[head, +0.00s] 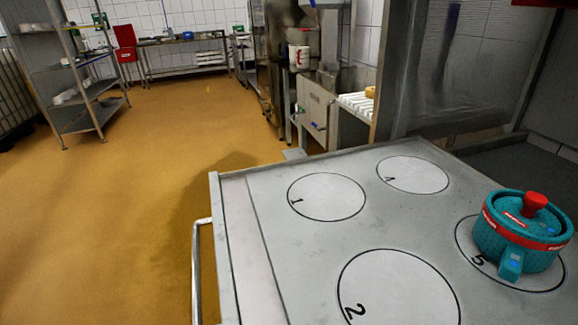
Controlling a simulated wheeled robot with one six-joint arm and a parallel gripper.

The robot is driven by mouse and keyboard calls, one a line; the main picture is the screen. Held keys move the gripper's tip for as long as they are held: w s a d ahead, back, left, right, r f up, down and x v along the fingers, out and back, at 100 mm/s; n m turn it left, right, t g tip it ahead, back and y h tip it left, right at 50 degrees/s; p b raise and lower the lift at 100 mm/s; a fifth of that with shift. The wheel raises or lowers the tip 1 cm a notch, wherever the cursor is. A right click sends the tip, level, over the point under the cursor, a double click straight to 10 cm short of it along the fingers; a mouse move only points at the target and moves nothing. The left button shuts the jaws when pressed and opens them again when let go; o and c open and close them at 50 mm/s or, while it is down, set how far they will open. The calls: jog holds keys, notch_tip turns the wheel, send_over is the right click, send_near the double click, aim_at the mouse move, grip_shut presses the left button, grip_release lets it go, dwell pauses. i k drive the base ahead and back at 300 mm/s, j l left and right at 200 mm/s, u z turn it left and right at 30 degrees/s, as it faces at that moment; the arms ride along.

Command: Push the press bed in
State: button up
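The press bed (320,235) is a flat grey metal slab in the lower right, marked with black-outlined white circles. The circles marked 1 (327,197), 2 (395,290) and one that looks like 4 (412,174) are empty. A teal cheese mould (519,240) with a red band and red knob stands upright on the circle marked 5 (540,280). A bar handle (195,265) runs along the bed's left side. My gripper is not in view, so its state and any contact with the bed are hidden.
A metal post (398,70) and a clear panel (465,70) stand behind the bed. A white slatted shelf (357,105) lies beyond it. A metal rack (85,85) stands far left. The yellow floor (130,200) left of the bed is clear.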

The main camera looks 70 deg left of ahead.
aim_at(377, 234)
jog(key=k+l+u, duration=0.15)
jog(key=u, duration=0.25)
jog(key=k+l+u, duration=0.1)
jog(key=u, duration=0.3)
jog(key=k+u, duration=0.4)
jog(key=j+z, duration=0.25)
jog(key=j, duration=0.15)
jog(key=k+j+z, duration=0.1)
jog(key=j+z, duration=0.15)
jog(key=k+j+z, duration=0.1)
jog(key=j+z, duration=0.15)
jog(key=j, duration=0.25)
jog(key=k+j+z, duration=0.25)
jog(key=i+j, duration=0.1)
